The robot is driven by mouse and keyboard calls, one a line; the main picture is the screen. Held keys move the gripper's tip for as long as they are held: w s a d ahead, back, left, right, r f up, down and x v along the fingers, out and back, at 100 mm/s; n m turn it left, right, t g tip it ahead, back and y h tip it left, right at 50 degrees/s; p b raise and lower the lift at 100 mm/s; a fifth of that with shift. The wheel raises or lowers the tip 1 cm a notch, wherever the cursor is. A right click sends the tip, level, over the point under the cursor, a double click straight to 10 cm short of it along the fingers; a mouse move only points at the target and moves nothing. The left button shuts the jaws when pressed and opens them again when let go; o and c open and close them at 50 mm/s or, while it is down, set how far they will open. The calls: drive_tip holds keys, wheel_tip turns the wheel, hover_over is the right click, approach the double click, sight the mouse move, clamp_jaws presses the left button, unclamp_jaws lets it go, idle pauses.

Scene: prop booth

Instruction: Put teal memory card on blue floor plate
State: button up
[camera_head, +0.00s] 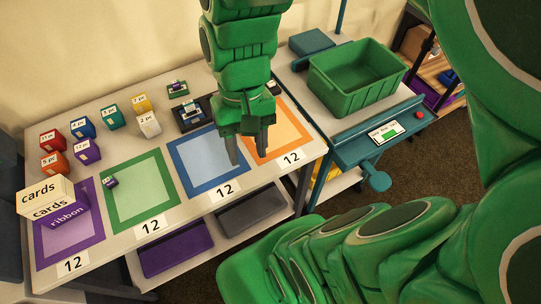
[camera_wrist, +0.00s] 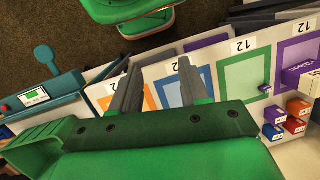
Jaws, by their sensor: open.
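The blue floor plate (camera_head: 184,171), a blue-framed pale square, lies on the table between the green and orange plates. It also shows between my fingers in the wrist view (camera_wrist: 171,95). My gripper (camera_head: 248,158) is open with nothing between its fingers, pointing down in front of the blue and orange plates, and it covers part of both. Both fingers show in the wrist view (camera_wrist: 160,66). I cannot pick out a teal memory card for certain. A teal box (camera_head: 112,118) marked with a piece count stands in the back row.
A small purple item (camera_head: 110,181) lies on the green plate (camera_head: 118,215). Several count boxes and a dark device (camera_head: 193,113) are behind. A green crate (camera_head: 355,78) stands right, beside a small screen (camera_head: 384,132).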

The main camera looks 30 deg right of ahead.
drive_tip(key=shift+n+t+h, duration=0.3)
drive_tip(key=shift+n+h, duration=0.4)
drive_tip(key=shift+s+d, duration=0.4)
drive_tip(key=shift+s, duration=0.3)
drive_tip(key=shift+s+d, duration=0.45)
drive_tip(key=shift+s, duration=0.3)
drive_tip(key=shift+s+d, duration=0.4)
drive_tip(key=shift+s, duration=0.3)
